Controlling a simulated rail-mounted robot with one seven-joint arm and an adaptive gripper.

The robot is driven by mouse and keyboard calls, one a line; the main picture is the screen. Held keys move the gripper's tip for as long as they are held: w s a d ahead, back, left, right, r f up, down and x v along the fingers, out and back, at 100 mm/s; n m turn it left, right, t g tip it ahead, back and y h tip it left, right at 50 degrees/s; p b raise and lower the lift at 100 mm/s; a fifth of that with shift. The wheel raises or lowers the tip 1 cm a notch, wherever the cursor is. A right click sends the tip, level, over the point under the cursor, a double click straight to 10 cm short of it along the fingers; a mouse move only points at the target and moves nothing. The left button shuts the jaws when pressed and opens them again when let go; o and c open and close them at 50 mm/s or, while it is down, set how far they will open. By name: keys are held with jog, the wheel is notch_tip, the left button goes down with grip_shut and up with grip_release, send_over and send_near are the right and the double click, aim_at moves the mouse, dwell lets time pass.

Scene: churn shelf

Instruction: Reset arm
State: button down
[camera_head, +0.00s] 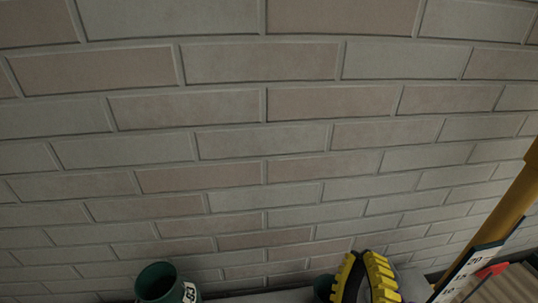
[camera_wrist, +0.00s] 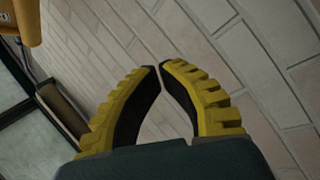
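My gripper (camera_head: 364,256) shows at the bottom edge of the head view, right of centre, with yellow ribbed fingers and dark inner pads. In the wrist view my gripper (camera_wrist: 160,66) has its two fingertips drawn together, nearly touching, with nothing held between them. The fingers point toward the brick wall (camera_head: 250,160), which also fills much of the wrist view (camera_wrist: 215,45). The rest of my arm is largely out of the head view.
A dark green container (camera_head: 150,282) with a white label stands at the bottom left. A smaller green thing (camera_head: 322,287) is just left of my gripper. A yellow post (camera_head: 505,205) and a shelf edge with labels (camera_head: 468,272) are at right. A red item (camera_head: 492,270) lies there.

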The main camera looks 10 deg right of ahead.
jog(key=a+r+m+t+y+p, duration=0.25)
jog(key=a+r+m+y, duration=0.25)
jog(key=a+r+y, duration=0.55)
notch_tip(320, 180, up, 34)
jog(key=h+p, duration=0.1)
jog(key=p, duration=3.1)
jog(key=shift+w, duration=0.25)
jog(key=shift+g, duration=0.25)
